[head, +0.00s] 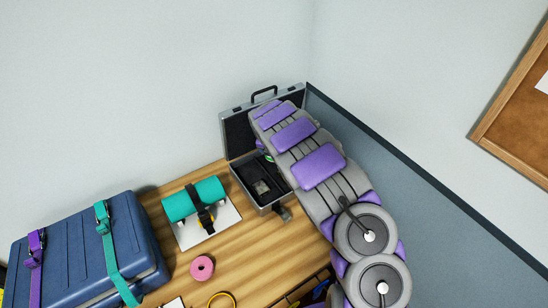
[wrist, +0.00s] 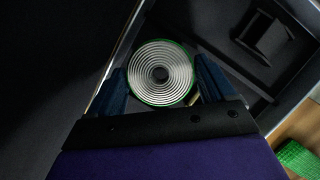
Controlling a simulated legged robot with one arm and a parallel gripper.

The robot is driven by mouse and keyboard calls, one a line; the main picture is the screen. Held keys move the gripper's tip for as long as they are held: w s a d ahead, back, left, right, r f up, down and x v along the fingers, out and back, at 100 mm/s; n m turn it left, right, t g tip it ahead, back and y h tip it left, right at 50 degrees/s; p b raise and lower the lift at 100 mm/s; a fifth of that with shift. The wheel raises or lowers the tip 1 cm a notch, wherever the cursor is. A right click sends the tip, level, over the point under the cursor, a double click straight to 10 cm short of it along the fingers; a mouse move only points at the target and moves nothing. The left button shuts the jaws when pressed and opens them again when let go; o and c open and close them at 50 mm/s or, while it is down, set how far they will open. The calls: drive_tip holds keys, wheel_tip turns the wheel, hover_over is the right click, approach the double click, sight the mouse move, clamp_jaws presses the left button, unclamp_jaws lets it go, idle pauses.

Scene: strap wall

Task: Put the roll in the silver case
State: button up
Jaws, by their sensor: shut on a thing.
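The silver case (head: 257,200) stands open on the wooden table against the wall, its lid raised at the back. Its dark interior (wrist: 222,22) also fills much of the wrist view. The roll (wrist: 160,74), a pale coiled strip with a green outer edge, is between the two blue fingers of my gripper (wrist: 160,88). My gripper is shut on it, and the roll is over or within the open case; I cannot tell whether it touches the floor. In the head view my arm hides the case's right side and most of my gripper.
A blue suitcase (head: 75,255) with purple and teal straps stands at left. A teal roll with a black strap (head: 193,200) lies on a white sheet. A pink ring (head: 202,268) and a yellow ring (head: 222,300) lie nearer. A blue-grey partition (head: 430,210) borders the right side.

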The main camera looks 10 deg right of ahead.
drive_tip(key=f, duration=0.1)
drive_tip(key=a+f, duration=0.1)
drive_tip(key=f+b, duration=0.1)
drive_tip(key=shift+a+f, duration=0.1)
drive_tip(key=shift+a, duration=0.15)
drive_tip(key=shift+c, duration=0.2)
drive_tip(key=shift+d, duration=0.3)
drive_tip(key=o, duration=0.4)
drive_tip(key=shift+d, duration=0.4)
drive_tip(key=shift+a, duration=0.45)
drive_tip(key=shift+d, duration=0.25)
drive_tip(key=shift+r, duration=0.2)
